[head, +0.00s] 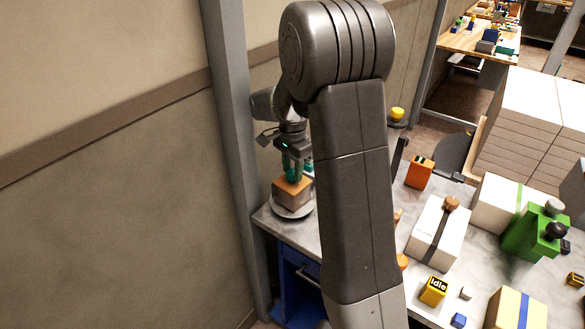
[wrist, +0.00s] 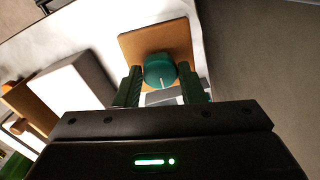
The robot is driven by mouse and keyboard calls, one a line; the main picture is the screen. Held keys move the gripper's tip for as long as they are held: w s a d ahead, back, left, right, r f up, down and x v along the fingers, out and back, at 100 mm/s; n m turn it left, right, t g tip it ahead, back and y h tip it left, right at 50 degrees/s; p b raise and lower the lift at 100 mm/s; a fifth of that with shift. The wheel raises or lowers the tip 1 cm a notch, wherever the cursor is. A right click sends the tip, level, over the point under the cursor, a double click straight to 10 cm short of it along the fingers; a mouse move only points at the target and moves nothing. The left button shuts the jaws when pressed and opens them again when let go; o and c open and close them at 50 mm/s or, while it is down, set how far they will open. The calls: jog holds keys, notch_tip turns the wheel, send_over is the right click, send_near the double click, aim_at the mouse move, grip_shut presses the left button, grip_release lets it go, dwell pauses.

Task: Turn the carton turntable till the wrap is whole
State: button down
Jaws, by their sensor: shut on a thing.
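The carton (head: 291,191) has an orange-brown top and paler sides, and sits on the round grey turntable (head: 293,212) at the bench's far left corner. A teal knob (wrist: 160,72) with a white line stands on the carton's brown top (wrist: 150,42) in the wrist view. My gripper (head: 294,172) is above the carton, fingers pointing down. In the wrist view my gripper (wrist: 160,84) has its green fingers on both sides of the knob, shut on it. The carton's far sides are hidden, and I cannot tell how much wrap is on it.
A grey post (head: 234,150) and the wall stand close left of the turntable. To the right on the bench are a white package with a dark strap (head: 438,235), an orange box (head: 419,172), a green device (head: 533,232) and a yellow "Idle" block (head: 433,290). My arm hides the bench's middle.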

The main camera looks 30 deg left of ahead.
jog(key=shift+r, duration=0.1)
jog(key=c, duration=0.9)
grip_release()
notch_tip(320, 180, up, 14)
jog(key=shift+f+b, duration=0.15)
jog(key=shift+b, duration=0.3)
jog(key=shift+f, duration=0.15)
notch_tip(320, 180, down, 14)
jog(key=shift+r+p, duration=0.2)
jog(key=shift+p, duration=0.25)
